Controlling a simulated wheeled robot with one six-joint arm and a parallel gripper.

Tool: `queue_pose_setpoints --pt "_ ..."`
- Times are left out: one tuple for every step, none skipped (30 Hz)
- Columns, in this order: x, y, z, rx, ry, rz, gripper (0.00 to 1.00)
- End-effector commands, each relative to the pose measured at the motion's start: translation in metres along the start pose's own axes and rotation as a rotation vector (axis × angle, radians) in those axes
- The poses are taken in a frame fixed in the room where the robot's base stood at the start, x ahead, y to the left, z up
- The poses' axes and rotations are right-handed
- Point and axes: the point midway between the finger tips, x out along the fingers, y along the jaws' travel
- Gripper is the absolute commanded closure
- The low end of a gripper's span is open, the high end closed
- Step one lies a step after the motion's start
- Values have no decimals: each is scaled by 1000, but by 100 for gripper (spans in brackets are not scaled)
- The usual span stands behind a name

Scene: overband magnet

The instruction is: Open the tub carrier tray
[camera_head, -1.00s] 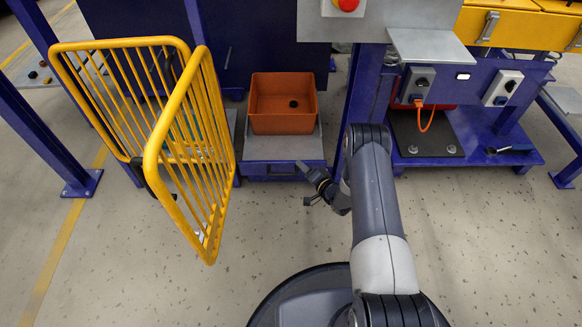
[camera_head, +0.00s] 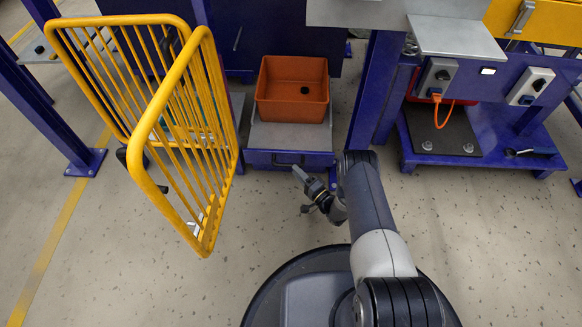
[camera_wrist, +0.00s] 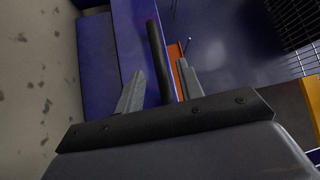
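The tub carrier tray (camera_head: 262,137) is a grey-topped platform with a blue front, low on the floor. An orange tub (camera_head: 291,108) with a small dark spot inside stands on it. A dark bar handle (camera_head: 288,164) runs across the tray's front; it also shows in the wrist view (camera_wrist: 157,52). My gripper (camera_head: 301,190) is just in front of the tray, near the handle's right end. In the wrist view my gripper (camera_wrist: 160,70) has its two fingers apart, with the handle appearing in the gap between them. Contact with the handle cannot be told.
A yellow barred gate (camera_head: 190,140) stands swung out left of the tray. A blue post (camera_head: 378,90) rises to its right. Farther right is a blue frame with switch boxes (camera_head: 437,78) and an orange cable. The floor before the tray is clear.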

Motion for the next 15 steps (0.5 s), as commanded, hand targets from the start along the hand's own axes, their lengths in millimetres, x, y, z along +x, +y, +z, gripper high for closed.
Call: queue_pose_setpoints --pt "10 2 1 -1 -3 -2 64" --pt "15 2 1 -1 -2 -2 64" --pt "21 2 1 -1 -2 -2 64" --pt "25 2 1 -1 -2 -1 64" --pt "28 2 0 -2 -1 -1 64" --pt "33 1 0 -2 0 -2 64" --pt "35 1 0 -1 0 -1 64" --pt "37 1 0 -1 0 -1 64" --pt "40 1 0 0 0 0 64" --pt "41 1 0 0 0 0 64" --pt "42 1 0 0 0 1 64" --pt "42 0 0 1 1 1 64" --pt "43 0 0 1 1 1 64" --pt "43 0 0 1 1 1 64" --pt "43 0 0 1 1 1 64"
